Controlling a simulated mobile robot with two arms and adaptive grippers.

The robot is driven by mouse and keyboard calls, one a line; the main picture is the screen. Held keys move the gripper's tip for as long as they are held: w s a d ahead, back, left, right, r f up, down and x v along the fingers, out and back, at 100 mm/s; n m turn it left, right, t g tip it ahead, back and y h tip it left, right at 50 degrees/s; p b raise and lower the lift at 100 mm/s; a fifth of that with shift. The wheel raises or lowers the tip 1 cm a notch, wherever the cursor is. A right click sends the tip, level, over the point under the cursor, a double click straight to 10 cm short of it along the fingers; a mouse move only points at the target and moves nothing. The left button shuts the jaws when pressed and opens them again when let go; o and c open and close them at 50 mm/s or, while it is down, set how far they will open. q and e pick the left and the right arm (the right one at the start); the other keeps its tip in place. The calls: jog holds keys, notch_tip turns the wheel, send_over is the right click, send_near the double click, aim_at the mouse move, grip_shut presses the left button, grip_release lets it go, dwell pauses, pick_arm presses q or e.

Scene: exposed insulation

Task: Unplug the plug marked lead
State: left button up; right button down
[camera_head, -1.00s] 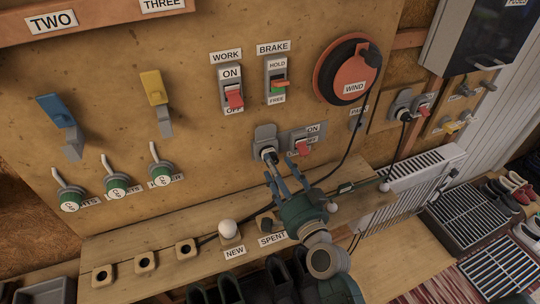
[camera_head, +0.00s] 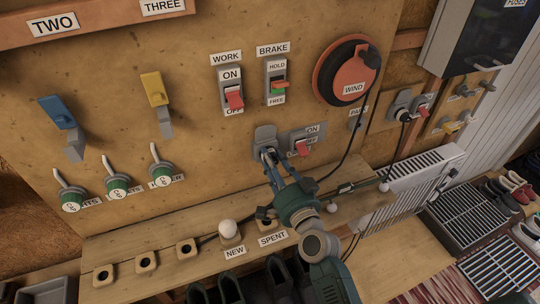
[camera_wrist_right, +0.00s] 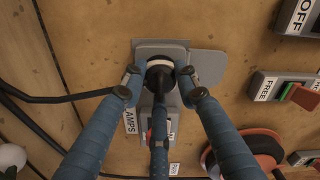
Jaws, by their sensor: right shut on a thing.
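The grey socket (camera_head: 264,134) is on the wooden wall, left of a switch (camera_head: 302,148) with a red lever. A dark plug with a pale ring sits in it, best seen in the right wrist view (camera_wrist_right: 159,72). My right gripper (camera_head: 270,157) reaches up from below and is shut on the plug. In the right wrist view its blue fingers (camera_wrist_right: 156,92) stand on both sides of the plug, with a third below. The fingers hide part of the plug, and I cannot read a "lead" mark. My left gripper is not in view.
Another socket (camera_head: 401,105) with a dark plug is to the right, beside a red switch. A black cable (camera_wrist_right: 55,98) runs left from the plug in the wrist view. A shelf (camera_head: 130,242) with a white bulb (camera_head: 228,228) lies below. An orange reel (camera_head: 345,68) hangs above right.

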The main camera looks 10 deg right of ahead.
jog(key=shift+s+d, duration=0.15)
jog(key=shift+s, duration=0.5)
dwell(0.5)
jog(key=shift+s+d+p, duration=0.2)
jog(key=shift+s+p, duration=0.15)
jog(key=shift+s, duration=0.85)
